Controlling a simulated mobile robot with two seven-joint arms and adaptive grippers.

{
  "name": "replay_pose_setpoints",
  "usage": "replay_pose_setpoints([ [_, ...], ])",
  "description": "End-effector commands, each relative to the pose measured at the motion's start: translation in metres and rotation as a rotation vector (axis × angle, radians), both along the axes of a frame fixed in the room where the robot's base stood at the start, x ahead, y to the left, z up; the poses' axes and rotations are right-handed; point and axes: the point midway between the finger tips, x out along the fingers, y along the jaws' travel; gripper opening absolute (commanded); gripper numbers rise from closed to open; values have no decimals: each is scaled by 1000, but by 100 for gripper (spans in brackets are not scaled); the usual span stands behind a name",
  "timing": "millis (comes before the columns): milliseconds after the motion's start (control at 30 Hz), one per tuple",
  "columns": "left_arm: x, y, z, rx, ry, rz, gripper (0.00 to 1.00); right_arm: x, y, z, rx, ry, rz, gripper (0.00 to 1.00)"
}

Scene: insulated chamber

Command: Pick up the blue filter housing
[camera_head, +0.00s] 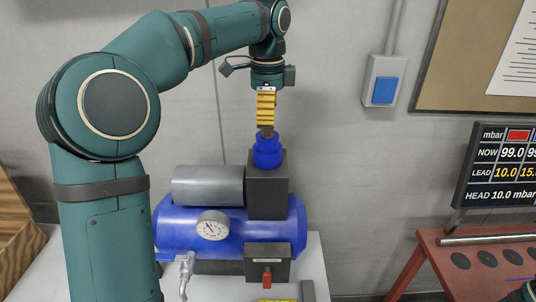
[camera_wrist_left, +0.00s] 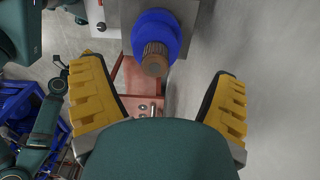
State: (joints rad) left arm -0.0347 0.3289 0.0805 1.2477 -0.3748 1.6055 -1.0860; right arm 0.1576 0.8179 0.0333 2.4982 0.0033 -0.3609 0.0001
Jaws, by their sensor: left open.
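The blue filter housing (camera_head: 268,152) stands upright on a dark grey block (camera_head: 267,185) at the right end of the compressor. It has a brown ribbed top, seen best in the left wrist view, where the blue housing (camera_wrist_left: 151,28) lies between the finger lines, near the top. My left gripper (camera_head: 266,118) points down just above the housing, seen edge-on with its yellow fingers. In the left wrist view the left gripper (camera_wrist_left: 158,72) is wide open and empty, one finger on each side of the brown top. I see no contact. I cannot make out my right gripper.
The blue compressor tank (camera_head: 172,228) carries a grey cylinder (camera_head: 208,186), a round gauge (camera_head: 212,225) and a tap (camera_head: 185,272). It stands on a pale table (camera_head: 312,262). A red bench (camera_head: 440,262) and a pressure display (camera_head: 497,165) are at the right. The wall is close behind.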

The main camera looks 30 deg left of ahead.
Motion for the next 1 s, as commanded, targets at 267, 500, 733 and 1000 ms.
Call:
replay_pose_setpoints([
  [267, -1, 0, -21, 0, 1, 0, 88, 0, 0, -5, -1, -1, 0, 47],
  [500, -5, -2, -55, 0, 1, 0, 88, 1, 1, -12, -2, -1, -1, 47],
  [733, -5, -2, -68, -1, 0, 0, 88, 1, 1, -13, -3, 0, -1, 47],
  [1000, -5, -2, -68, -1, -1, 0, 55, 1, 1, -13, -2, -1, -1, 47],
])
